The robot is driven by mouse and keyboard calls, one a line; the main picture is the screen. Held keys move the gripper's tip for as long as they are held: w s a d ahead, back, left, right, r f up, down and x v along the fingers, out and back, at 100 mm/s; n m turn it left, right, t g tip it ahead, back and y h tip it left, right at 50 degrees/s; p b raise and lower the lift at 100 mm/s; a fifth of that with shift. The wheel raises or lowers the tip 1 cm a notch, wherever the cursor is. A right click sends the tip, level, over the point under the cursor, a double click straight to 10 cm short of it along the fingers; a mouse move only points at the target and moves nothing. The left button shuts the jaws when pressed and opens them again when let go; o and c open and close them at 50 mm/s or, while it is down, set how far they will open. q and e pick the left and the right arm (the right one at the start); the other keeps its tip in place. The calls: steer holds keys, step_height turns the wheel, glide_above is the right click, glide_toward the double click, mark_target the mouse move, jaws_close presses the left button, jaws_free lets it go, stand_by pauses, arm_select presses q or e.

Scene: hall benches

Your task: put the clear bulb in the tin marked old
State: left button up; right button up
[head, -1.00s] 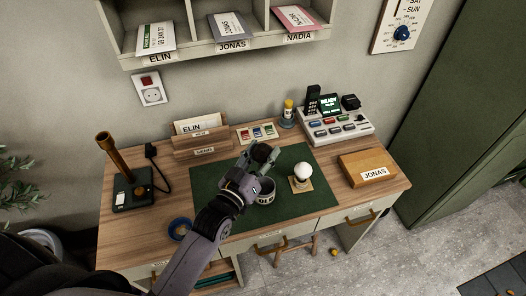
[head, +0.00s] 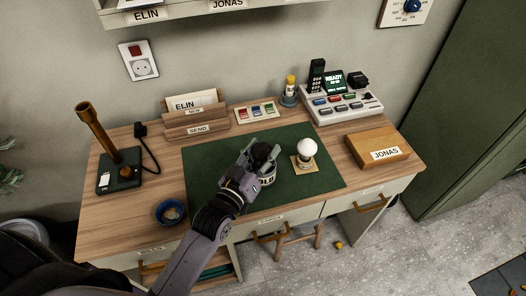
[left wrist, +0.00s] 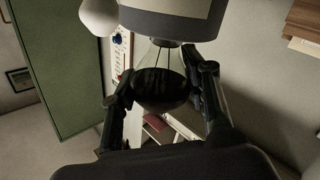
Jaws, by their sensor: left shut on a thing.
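The clear bulb (left wrist: 160,75) is between the two fingers of my left gripper (left wrist: 160,92) in the left wrist view. Its glass is darkened at the end, and wires show inside. In the head view my left gripper (head: 263,150) is over the tin (head: 268,180) on the green mat, with the bulb's dark globe (head: 262,153) at the tin's mouth. The tin (left wrist: 170,22) hides the bulb's base; I cannot tell how deep it sits. The tin's lettering is partly covered now. My right gripper is not in view.
A white bulb (head: 307,147) stands on a small wooden square just right of the tin. A blue bowl (head: 171,212), a lamp base (head: 120,170), a letter rack (head: 198,115), a button console (head: 342,103) and a JONAS box (head: 377,146) surround the green mat (head: 210,163).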

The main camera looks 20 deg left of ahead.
arm_select(q)
steer(key=shift+f, duration=0.2)
steer(key=o, duration=0.9)
steer(key=shift+o, duration=0.2)
step_height(320, 180, up, 7)
steer(key=p, duration=0.7)
steer(key=shift+r+p, duration=0.1)
steer(key=shift+p, duration=0.25)
